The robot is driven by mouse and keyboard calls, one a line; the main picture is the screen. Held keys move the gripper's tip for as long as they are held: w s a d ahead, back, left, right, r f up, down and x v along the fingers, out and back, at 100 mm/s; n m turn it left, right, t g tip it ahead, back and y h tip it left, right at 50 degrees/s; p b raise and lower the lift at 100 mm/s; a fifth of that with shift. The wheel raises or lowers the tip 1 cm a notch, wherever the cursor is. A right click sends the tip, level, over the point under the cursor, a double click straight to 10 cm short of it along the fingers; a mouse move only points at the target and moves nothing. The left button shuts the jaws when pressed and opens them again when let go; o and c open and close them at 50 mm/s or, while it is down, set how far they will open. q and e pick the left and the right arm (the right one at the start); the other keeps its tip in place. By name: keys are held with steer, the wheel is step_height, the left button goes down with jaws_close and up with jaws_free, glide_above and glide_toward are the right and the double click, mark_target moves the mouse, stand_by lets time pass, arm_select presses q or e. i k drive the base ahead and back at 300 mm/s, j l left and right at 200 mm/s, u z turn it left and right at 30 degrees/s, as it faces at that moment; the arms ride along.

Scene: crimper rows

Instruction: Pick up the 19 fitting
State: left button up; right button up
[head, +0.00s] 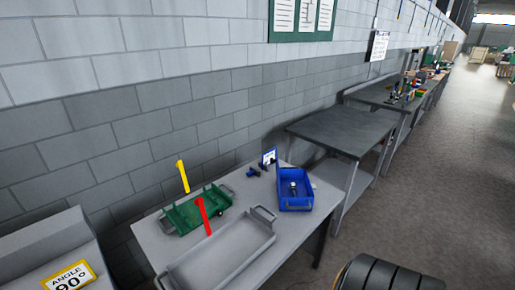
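A blue bin (296,204) stands on the right part of a grey table (160,243). A small dark and silvery fitting (293,188) lies inside the bin. A small dark blue piece (253,171) lies on the table left of the bin, beside a small blue and white card (269,156). No number is readable on either piece, so I cannot tell which is the 19 fitting. Neither of my grippers is in view.
An empty grey tray (225,258) lies in front. A bare dark table (340,128) stands beyond; open floor (440,180) lies right.

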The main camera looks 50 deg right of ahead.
mark_target(292, 186)
steer(key=l, duration=0.5)
steer(key=k+l+u, duration=0.1)
steer(key=l, duration=0.4)
steer(key=k+l, duration=0.1)
steer(key=l, duration=0.4)
steer(key=l+u, duration=0.1)
steer(key=l, duration=0.4)
steer(key=k+l, duration=0.15)
steer(key=l, duration=0.35)
steer(key=k+l+u, duration=0.1)
steer(key=l, duration=0.4)
steer(key=k+l, duration=0.1)
steer(key=l, duration=0.35)
steer(key=k+l+u, duration=0.1)
steer(key=l, duration=0.4)
